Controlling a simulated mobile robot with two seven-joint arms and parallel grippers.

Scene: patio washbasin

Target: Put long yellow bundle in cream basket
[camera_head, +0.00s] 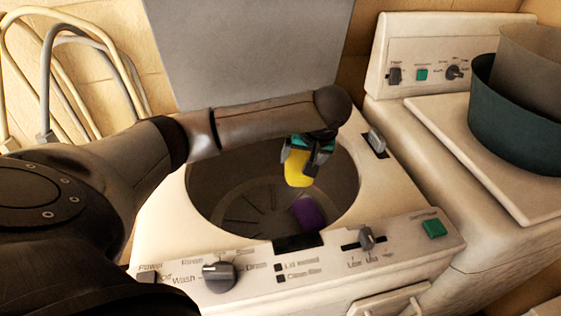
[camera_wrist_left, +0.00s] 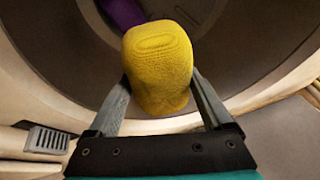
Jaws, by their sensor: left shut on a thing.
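The long yellow bundle (camera_head: 298,170) is a knitted yellow roll, held over the open washer drum in the head view. It also shows in the left wrist view (camera_wrist_left: 158,65), upright between the two fingers. My left gripper (camera_head: 302,160) is shut on it, and its fingers show on both sides of the bundle in the left wrist view (camera_wrist_left: 162,105). My right gripper is not in view. I see no cream basket in either view.
A purple cloth (camera_head: 308,212) lies in the drum (camera_head: 235,195) below the bundle. The washer's control panel (camera_head: 300,262) is in front, its raised grey lid (camera_head: 245,50) behind. A second machine (camera_head: 455,190) on the right carries a dark green tub (camera_head: 510,125).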

